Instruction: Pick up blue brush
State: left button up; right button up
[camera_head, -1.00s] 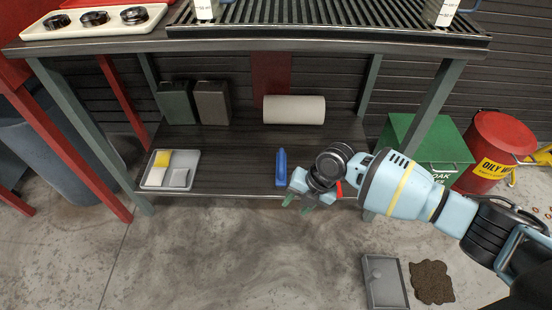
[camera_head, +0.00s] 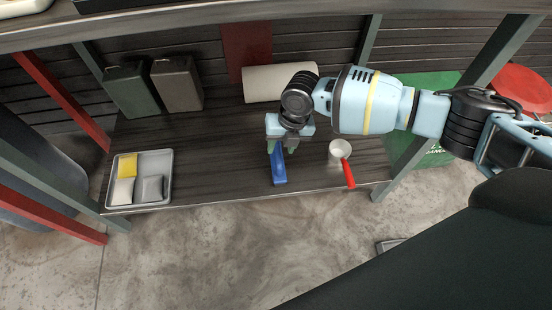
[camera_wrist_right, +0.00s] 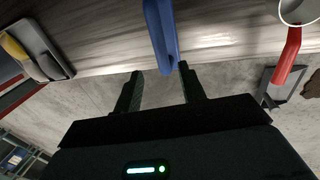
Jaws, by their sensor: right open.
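The blue brush (camera_head: 278,167) lies on the dark lower shelf (camera_head: 225,165), its near end close to the front edge. My right gripper (camera_head: 283,146) is over the far part of the brush and hides that part. In the right wrist view the blue brush (camera_wrist_right: 161,38) comes down from the top, and its end lies between the lines of the two open fingers (camera_wrist_right: 160,80). The brush is nearer the right finger there. I cannot tell whether a finger touches it. My left gripper is not in view.
A white cup-like scoop with a red handle (camera_head: 347,172) lies right of the brush. A grey tray with sponges (camera_head: 110,197) is at the shelf's left. A white roll (camera_head: 262,83) and two dark canisters (camera_head: 177,84) stand behind. The upper bench overhangs the shelf.

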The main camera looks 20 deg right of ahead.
aim_at(279, 155)
jog(key=shift+a+f, duration=0.1)
jog(key=shift+f, duration=0.6)
jog(key=shift+w+f+b, duration=0.1)
jog(key=shift+f+b, duration=0.15)
jog(key=shift+b, duration=0.05)
jog(key=f+b, duration=0.1)
jog(key=f, duration=0.1)
jog(key=f+b, duration=0.1)
jog(key=f, duration=0.1)
jog(key=shift+w+a+b, duration=0.2)
jog(key=shift+b, duration=0.1)
jog(key=shift+a+f, duration=0.1)
jog(key=shift+f, duration=0.35)
jog(key=c, duration=0.7)
grip_shut()
